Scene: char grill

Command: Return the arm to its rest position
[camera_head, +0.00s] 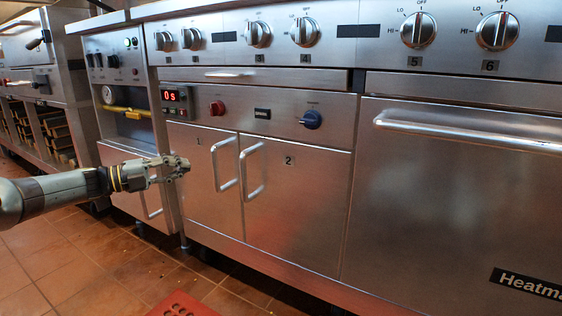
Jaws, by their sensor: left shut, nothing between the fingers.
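My left arm comes in from the left edge of the head view. My left gripper (178,167) is shut and empty. In the picture it overlaps the left side of the stainless steel cabinet front, near the door marked 1 (204,190). I cannot tell exactly how far it is from the steel. It appears apart from the two door handles. My right gripper is not in view.
A grill with numbered knobs (415,30) runs along the top. Two vertical door handles (254,170) and a long oven handle (470,133) stick out. A red perforated mat (182,305) lies on the tiled floor (100,262). Open floor is at the lower left.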

